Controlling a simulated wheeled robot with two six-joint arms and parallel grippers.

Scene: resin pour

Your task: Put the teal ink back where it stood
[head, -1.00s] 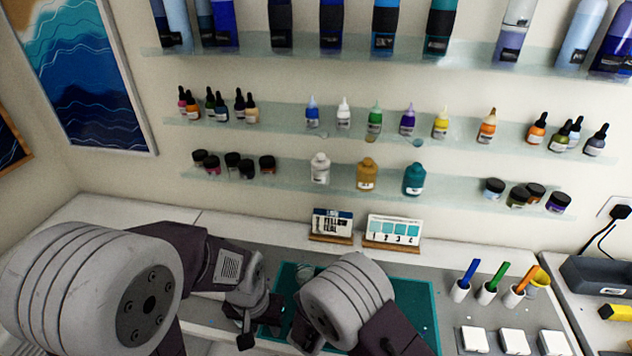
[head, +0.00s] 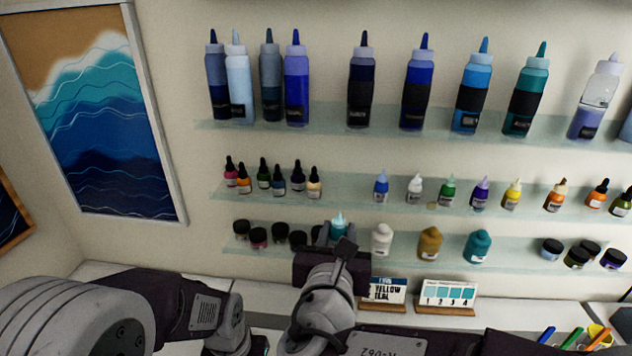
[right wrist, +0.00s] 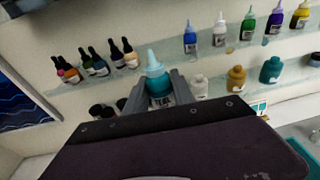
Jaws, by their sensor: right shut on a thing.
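The teal ink is a small bottle with a light teal tip. My right gripper (head: 338,236) is shut on the teal ink (head: 340,222), upright, in front of the lower shelf. In the right wrist view the teal ink (right wrist: 156,80) stands between the two grey fingers, its lower part hidden by the gripper. The middle shelf (head: 345,188) has a bare stretch between the dropper bottles (head: 278,180) and a blue ink bottle (head: 381,188). My left arm is at the lower left; its gripper is out of frame.
White, ochre and teal jars (head: 477,247) stand on the lower shelf, right of my right gripper; dark jars (head: 258,238) stand left. Large bottles (head: 418,90) fill the upper shelf. A swatch card (head: 448,294) and a label card (head: 385,291) stand on the counter below.

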